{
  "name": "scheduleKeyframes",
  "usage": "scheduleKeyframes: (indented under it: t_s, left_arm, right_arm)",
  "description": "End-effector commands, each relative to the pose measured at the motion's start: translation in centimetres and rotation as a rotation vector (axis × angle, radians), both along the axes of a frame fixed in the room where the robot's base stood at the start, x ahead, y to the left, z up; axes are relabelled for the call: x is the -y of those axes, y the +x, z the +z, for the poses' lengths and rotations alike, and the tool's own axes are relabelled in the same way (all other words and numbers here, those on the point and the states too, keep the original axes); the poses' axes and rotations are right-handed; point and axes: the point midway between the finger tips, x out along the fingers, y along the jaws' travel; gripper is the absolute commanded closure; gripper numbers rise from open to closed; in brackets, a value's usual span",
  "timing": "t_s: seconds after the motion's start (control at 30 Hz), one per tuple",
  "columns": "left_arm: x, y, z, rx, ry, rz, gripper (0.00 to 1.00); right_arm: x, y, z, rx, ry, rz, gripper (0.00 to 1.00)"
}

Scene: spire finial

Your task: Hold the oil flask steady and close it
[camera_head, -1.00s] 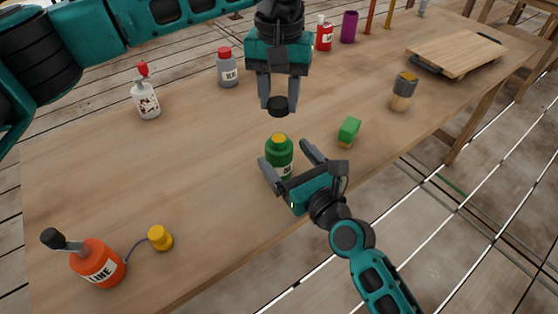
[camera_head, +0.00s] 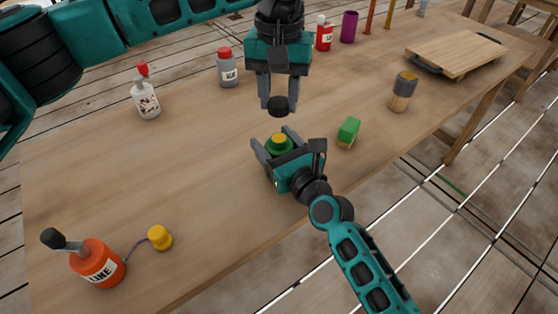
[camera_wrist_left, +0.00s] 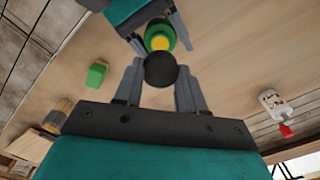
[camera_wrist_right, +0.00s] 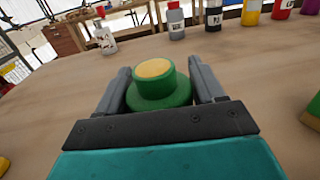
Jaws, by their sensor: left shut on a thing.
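The green oil flask (camera_head: 270,146) stands upright on the table; its yellow top face shows, with no cap on it. In the right wrist view the flask (camera_wrist_right: 160,88) is between the fingers of my right gripper (camera_head: 271,138). That gripper is open around it, its fingers beside the flask, and hides its lower body in the head view. My left gripper (camera_head: 279,109) is shut on a round black cap (camera_head: 278,103), held above the flask and apart from it. In the left wrist view the cap (camera_wrist_left: 160,69) partly overlaps the flask (camera_wrist_left: 158,33).
A green-topped block (camera_head: 348,130) lies right of the flask. An orange bottle (camera_head: 97,262) and a yellow cap (camera_head: 160,238) are at the near left. A white bottle (camera_head: 145,101), a grey bottle (camera_head: 227,70) and a wooden board (camera_head: 455,52) stand farther back. The table's left-middle is clear.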

Motion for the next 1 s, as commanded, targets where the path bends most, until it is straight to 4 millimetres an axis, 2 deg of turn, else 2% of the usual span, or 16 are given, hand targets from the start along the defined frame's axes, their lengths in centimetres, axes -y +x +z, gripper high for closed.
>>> scheduleKeyframes:
  t_s: [0.07,0.6,0.77,1.0]
  left_arm:
    - [0.0,0.0,0.0,0.000,0.000,0.000,0.88]
    - [0.0,0.0,0.0,0.000,0.000,0.000,0.88]
    - [0.0,0.0,-0.7,-0.001,0.000,0.000,0.88]
    - [0.0,-0.1,-4.2,-0.002,0.000,0.001,0.88]
  right_arm:
    - [0.0,0.0,0.0,0.000,0.000,0.000,0.40]
    - [0.0,0.0,0.0,-0.001,-0.001,0.000,0.90]
    - [0.0,0.0,0.0,-0.001,-0.001,0.000,0.90]
    - [0.0,0.0,0.0,-0.001,-0.001,0.000,0.90]
